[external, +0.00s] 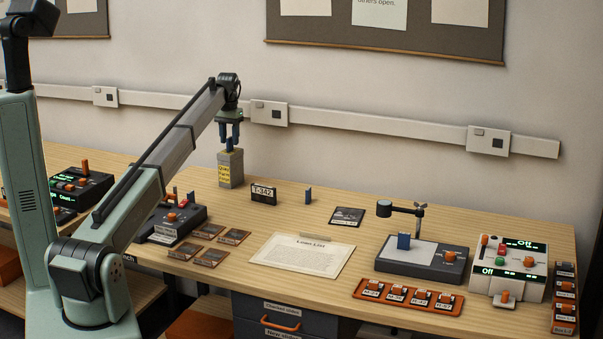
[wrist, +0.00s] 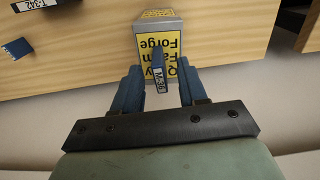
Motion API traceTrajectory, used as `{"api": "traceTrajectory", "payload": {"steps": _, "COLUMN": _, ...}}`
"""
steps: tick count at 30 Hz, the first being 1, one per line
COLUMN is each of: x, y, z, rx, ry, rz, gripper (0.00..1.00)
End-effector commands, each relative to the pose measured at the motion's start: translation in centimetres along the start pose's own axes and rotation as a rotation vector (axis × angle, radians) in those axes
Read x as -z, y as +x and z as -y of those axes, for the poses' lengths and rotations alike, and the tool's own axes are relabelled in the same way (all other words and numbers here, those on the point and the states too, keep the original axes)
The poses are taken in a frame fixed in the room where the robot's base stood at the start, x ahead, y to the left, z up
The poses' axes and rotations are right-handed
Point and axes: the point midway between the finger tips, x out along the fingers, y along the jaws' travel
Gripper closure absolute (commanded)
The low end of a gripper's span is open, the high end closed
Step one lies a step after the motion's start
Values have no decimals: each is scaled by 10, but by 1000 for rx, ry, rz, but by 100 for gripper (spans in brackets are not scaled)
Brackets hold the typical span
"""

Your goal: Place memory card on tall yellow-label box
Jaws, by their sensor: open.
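The tall grey box with a yellow label (external: 230,170) stands at the back left of the wooden table; its yellow label (wrist: 158,44) also shows in the wrist view. A blue memory card (external: 229,145) stands upright at the top of this box. In the wrist view the card (wrist: 158,72) has a white label that seems to read M-36. My gripper (external: 229,137) is just above the box, pointing down. It is open, its blue fingers on either side of the card with a visible gap to each. The card's lower end is hard to make out.
A black T-342 box (external: 264,194) and another blue card (external: 308,194) stand to the right. A black control unit (external: 170,222) is at the left, near my arm. The wall rail runs behind.

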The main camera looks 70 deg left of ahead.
Motion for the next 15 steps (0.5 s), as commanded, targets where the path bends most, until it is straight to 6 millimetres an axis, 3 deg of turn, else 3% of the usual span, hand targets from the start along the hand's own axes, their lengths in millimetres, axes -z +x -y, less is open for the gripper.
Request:
{"api": "traceTrajectory", "payload": {"steps": 9, "x": 1, "y": -60, "z": 0, "rx": 0, "ry": 0, "rz": -2, "gripper": 58}}
{"api": "traceTrajectory", "payload": {"steps": 15, "x": 1, "y": -89, "z": 0, "rx": 0, "ry": 0, "rz": -1, "gripper": 58}}
